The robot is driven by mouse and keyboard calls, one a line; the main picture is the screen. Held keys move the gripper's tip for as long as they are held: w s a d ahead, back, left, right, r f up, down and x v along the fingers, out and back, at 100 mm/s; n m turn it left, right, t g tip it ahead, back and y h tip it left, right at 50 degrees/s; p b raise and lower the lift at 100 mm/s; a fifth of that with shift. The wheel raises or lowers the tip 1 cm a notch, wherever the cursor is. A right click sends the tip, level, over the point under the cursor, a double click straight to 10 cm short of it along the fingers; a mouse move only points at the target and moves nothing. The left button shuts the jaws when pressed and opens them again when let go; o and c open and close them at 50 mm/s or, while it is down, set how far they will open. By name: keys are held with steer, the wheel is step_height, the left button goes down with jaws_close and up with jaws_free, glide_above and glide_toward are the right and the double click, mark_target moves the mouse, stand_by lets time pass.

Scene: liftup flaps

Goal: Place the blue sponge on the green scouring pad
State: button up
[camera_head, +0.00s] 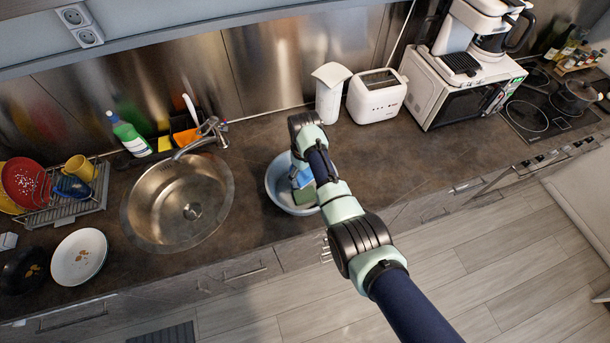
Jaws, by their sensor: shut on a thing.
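A light blue bowl (276,193) stands on the dark counter, right of the sink. Inside its outline, a green pad (304,196) shows partly, with the blue sponge (302,178) just above it in the picture. My arm comes from the lower right and bends down over the bowl, covering its right part. My gripper (298,168) points down at the bowl and is mostly hidden by my wrist. It is shut on the blue sponge. I cannot tell whether sponge and pad touch.
A round steel sink (160,215) with a faucet (205,138) lies left of the bowl. A white canister (329,95) and a toaster (377,96) stand behind. A dish rack (75,205) and a white plate (79,257) are at far left. The counter right of my arm is clear.

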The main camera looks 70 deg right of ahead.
mark_target(304, 174)
steer(key=shift+s+a+f+b, duration=0.15)
steer(key=shift+f+b, duration=0.25)
steer(key=shift+f, duration=0.4)
steer(key=o, duration=0.7)
steer(key=shift+r, duration=0.1)
step_height(304, 174, up, 13)
steer(key=shift+p, duration=0.85)
